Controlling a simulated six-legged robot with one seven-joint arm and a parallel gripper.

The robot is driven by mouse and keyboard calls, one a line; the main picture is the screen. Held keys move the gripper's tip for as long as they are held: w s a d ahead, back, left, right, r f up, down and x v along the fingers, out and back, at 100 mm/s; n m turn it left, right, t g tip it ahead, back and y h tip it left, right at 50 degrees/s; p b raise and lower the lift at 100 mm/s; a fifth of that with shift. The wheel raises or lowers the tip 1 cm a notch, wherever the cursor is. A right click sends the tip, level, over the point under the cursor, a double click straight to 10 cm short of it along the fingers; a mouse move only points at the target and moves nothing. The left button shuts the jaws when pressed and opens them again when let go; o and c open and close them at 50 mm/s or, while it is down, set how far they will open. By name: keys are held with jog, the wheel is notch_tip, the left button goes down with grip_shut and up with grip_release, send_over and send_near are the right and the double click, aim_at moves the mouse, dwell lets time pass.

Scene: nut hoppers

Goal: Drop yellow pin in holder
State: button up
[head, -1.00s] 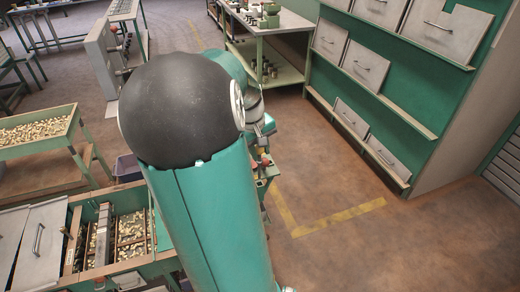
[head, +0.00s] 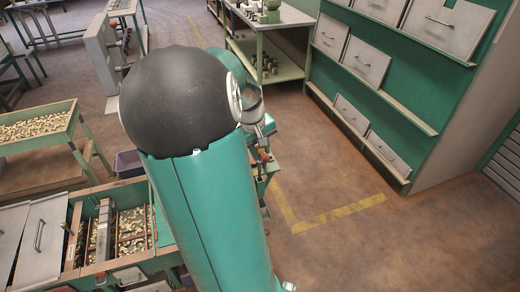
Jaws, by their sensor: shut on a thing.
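My arm fills the middle of the head view, with a green link and a large black joint. A grey wrist part of mine shows just right of the joint. My gripper's fingers are hidden behind the arm, so I cannot see what is between them. Small red and orange pieces (head: 263,156) show at the arm's right edge, by a narrow green stand (head: 265,180) mostly covered by the arm. They are too small to tell whether one is the yellow pin or part of the holder.
Hoppers of nuts (head: 131,225) stand at lower left, with a green nut table (head: 40,130) behind. A workbench (head: 275,50) stands at the back. A green rack with grey bins (head: 357,62) is at right. The brown floor with yellow lines (head: 340,213) is clear.

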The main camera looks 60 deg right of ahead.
aim_at(259, 163)
dwell(0.3)
jog(key=shift+f, duration=4.15)
jog(key=o, duration=1.1)
jog(key=shift+r, duration=0.1)
jog(key=r, duration=0.4)
jog(key=w+a+r, duration=0.1)
jog(key=r, duration=0.4)
jog(key=a+r, duration=0.1)
jog(key=r, duration=0.3)
jog(key=shift+w+a+r, duration=0.1)
jog(key=shift+w+r, duration=0.1)
jog(key=shift+r, duration=0.1)
